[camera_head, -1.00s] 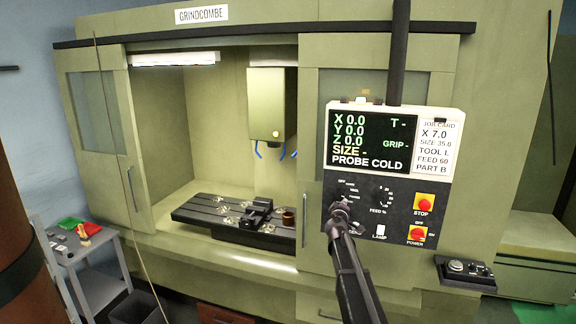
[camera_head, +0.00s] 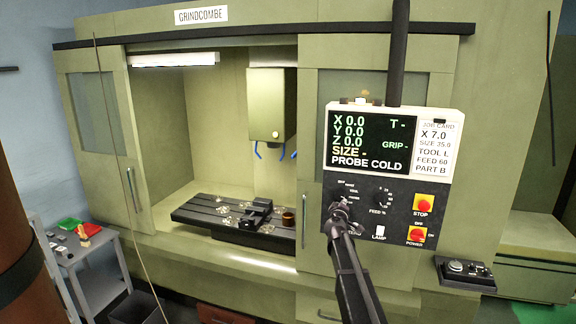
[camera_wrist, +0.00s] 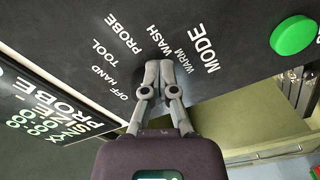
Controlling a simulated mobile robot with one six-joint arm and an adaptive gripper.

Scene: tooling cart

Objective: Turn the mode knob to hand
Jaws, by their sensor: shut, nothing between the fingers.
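The control panel (camera_head: 326,215) carries the mode dial, with its MODE lettering (camera_wrist: 200,45) readable in the wrist view. The labels OFF, HAND (camera_wrist: 103,77), TOOL, PROBE, WASH and WARM fan around the dial. The mode knob itself is hidden behind my fingers, so I cannot tell where it points. My gripper (camera_wrist: 158,66) is shut and empty, its fingertips together over the dial. In the head view my gripper (camera_head: 341,208) is in front of the panel's lower left, covering the dial. I cannot tell whether the fingertips touch the knob.
A feed dial (camera_head: 382,196), a lamp switch (camera_head: 379,233), a red stop button (camera_head: 424,203) and a power switch (camera_head: 416,235) are to the right. The screen (camera_head: 372,143) is above. A green button (camera_wrist: 293,35) shows in the wrist view.

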